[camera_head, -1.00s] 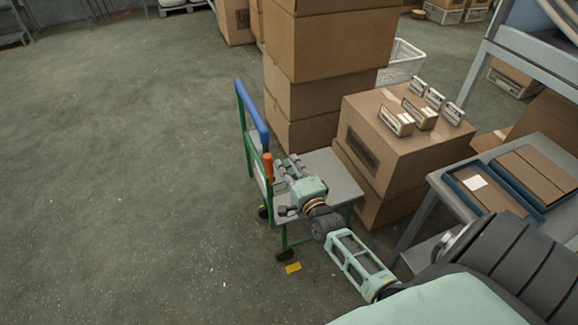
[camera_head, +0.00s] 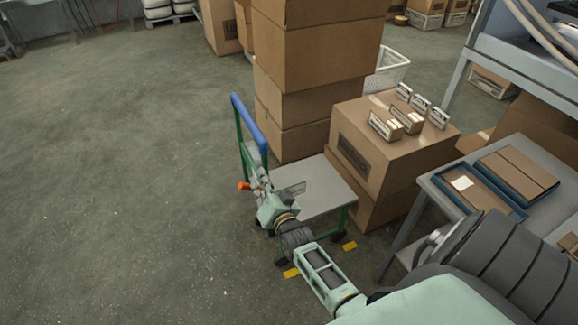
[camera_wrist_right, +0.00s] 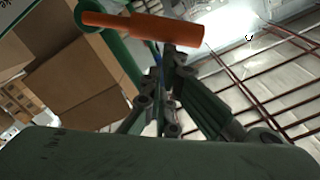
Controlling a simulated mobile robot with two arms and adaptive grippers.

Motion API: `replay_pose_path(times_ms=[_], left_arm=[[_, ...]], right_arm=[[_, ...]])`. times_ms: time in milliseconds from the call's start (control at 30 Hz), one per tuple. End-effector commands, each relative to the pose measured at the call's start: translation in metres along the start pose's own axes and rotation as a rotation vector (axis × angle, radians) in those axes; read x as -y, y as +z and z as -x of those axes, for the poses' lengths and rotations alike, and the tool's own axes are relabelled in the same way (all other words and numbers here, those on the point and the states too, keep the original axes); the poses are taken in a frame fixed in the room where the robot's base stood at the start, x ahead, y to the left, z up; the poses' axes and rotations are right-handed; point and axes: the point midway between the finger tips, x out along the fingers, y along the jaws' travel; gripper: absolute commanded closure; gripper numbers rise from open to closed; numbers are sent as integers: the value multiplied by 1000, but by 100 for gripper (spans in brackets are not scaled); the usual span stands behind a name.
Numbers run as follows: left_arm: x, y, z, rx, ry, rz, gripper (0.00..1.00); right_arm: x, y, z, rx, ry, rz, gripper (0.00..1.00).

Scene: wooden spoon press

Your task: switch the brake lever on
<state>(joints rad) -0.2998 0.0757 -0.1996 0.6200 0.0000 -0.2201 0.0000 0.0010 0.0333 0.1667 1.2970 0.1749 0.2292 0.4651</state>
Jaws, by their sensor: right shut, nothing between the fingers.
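The brake lever, with an orange handle (camera_head: 243,186), is on the green-framed trolley, whose push bar (camera_head: 249,124) is blue. In the head view the orange handle points left, close to level, and sticks out past the trolley frame. My right gripper (camera_head: 258,178) is shut and empty, beside the lever at the trolley's handle end. In the right wrist view the orange handle (camera_wrist_right: 150,29) lies across the top, right at my fingertips (camera_wrist_right: 172,55); I cannot tell whether they touch. My left gripper is not in view.
A grey table (camera_head: 435,195) with blue trays is farther right. The floor at left is clear.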

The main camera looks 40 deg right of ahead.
Motion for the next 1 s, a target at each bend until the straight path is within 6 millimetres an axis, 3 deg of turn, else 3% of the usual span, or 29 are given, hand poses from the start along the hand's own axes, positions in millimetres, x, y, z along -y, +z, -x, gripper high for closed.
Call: replay_pose_path(times_ms=[267, 1000], left_arm=[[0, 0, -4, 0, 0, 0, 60], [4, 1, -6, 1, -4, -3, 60]], right_arm=[[8, 19, -1, 1, 10, 182, 100], [12, 28, -1, 0, 9, 174, 100]])
